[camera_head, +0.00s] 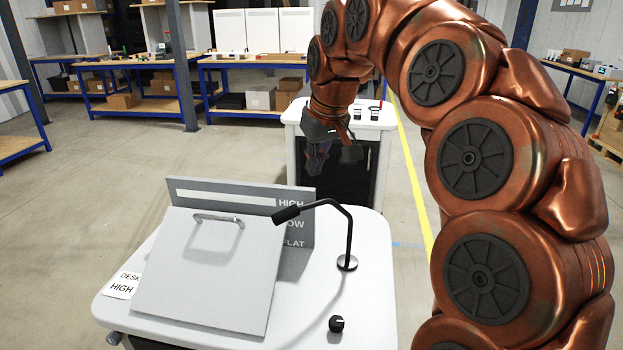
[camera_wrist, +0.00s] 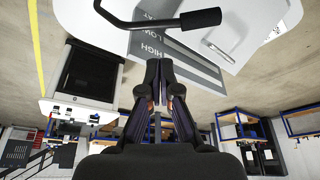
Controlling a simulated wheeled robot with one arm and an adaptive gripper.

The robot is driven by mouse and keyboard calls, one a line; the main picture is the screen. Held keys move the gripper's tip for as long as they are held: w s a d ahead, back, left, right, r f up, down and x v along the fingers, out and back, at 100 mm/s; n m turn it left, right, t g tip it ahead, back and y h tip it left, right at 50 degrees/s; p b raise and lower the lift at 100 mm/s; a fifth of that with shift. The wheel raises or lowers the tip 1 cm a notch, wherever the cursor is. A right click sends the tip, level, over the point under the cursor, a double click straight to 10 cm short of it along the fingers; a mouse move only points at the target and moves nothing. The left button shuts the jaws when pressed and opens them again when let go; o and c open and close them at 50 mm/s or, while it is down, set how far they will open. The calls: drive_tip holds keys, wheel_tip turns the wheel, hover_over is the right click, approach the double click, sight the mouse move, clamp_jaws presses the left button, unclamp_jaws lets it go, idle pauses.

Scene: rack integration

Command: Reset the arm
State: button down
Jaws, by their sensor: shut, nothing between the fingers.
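My copper-coloured arm rises on the right of the head view and arches over to the left. My gripper (camera_head: 330,158) hangs from its end, pointing down, above and behind the white desk (camera_head: 368,240). In the wrist view my gripper (camera_wrist: 159,90) has its dark fingers together, with nothing between them. It is apart from the desk and everything on it.
On the desk are a tilted grey panel (camera_head: 205,275) with a handle, an upright board (camera_head: 240,187) marked HIGH, a black gooseneck lamp (camera_head: 350,225) and a black knob (camera_head: 336,323). A white cabinet (camera_head: 377,125) stands behind. Blue-framed workbenches (camera_head: 255,62) line the back.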

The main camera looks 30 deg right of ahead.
drive_tip(key=shift+v, duration=1.2)
drive_tip(key=s+a+f+g+p, duration=0.1)
drive_tip(key=s+a+f+g, duration=0.1)
drive_tip(key=s+a+f, duration=0.2)
drive_tip(key=s+a+f+g+p, duration=0.1)
drive_tip(key=s+a+f, duration=0.3)
drive_tip(key=s+f, duration=0.6)
drive_tip(key=s+a+f+g+p, duration=0.1)
drive_tip(key=s+a+f, duration=0.4)
drive_tip(key=s, duration=1)
drive_tip(key=shift+f+g+p, duration=0.3)
drive_tip(key=shift+f+g, duration=0.6)
drive_tip(key=shift+f, duration=0.1)
drive_tip(key=shift+a, duration=0.1)
